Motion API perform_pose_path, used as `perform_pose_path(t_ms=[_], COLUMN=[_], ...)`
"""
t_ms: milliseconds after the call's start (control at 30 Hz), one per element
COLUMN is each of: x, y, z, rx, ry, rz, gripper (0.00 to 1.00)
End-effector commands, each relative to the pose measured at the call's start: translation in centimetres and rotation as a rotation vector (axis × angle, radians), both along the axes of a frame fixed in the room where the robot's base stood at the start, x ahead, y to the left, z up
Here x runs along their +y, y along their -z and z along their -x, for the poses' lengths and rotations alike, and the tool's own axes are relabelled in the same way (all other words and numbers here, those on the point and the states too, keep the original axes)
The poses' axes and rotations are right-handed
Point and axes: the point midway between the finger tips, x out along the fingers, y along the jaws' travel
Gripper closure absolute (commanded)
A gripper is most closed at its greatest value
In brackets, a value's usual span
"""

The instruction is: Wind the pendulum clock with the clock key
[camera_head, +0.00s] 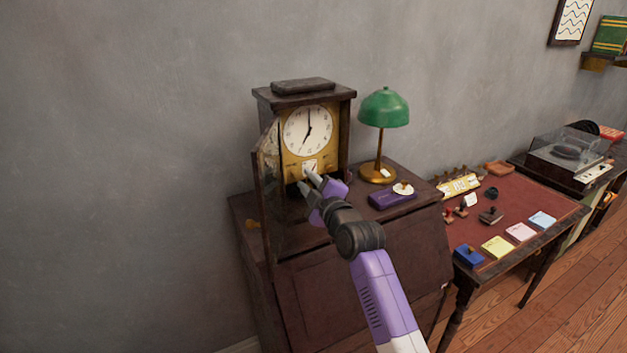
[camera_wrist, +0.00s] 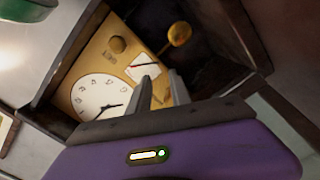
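The pendulum clock (camera_head: 340,128) stands on the dark cabinet, its white dial and gold front facing out and its glass door (camera_head: 268,195) swung open to the left. In the wrist view, the dial (camera_wrist: 100,96) is turned, with a small white gauge (camera_wrist: 143,66), a brass knob (camera_wrist: 118,45) and a round brass bob on a stem (camera_wrist: 178,35). My gripper (camera_head: 306,181) is in front of the clock below the dial. Its fingers (camera_wrist: 162,88) are apart, with nothing seen held between them.
A green-shaded lamp (camera_head: 384,108) and a purple box (camera_head: 391,198) with a small white dish stand right of the clock on the cabinet (camera_head: 415,188). A red-topped desk (camera_head: 520,203) with stamps and coloured pads is further right. Bare wall lies left.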

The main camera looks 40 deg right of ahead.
Motion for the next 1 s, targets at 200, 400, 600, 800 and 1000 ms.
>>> perform_pose_path(t_ms=[200, 400, 600, 800, 1000], x=[2.4, 2.4, 2.4, 2.9, 3.2], y=[-1.5, -1.5, -1.5, -1.2, -1.0], z=[-0.9, -1.0, -1.0, -0.5, 0.6], rx=[-0.027, -0.028, -0.028, -0.020, -0.017], ry=[-0.041, -0.041, -0.041, -0.027, -0.028], rz=[0.003, 0.003, 0.003, 0.013, 0.011], gripper=[0.73, 0.73, 0.73, 0.73, 0.73])
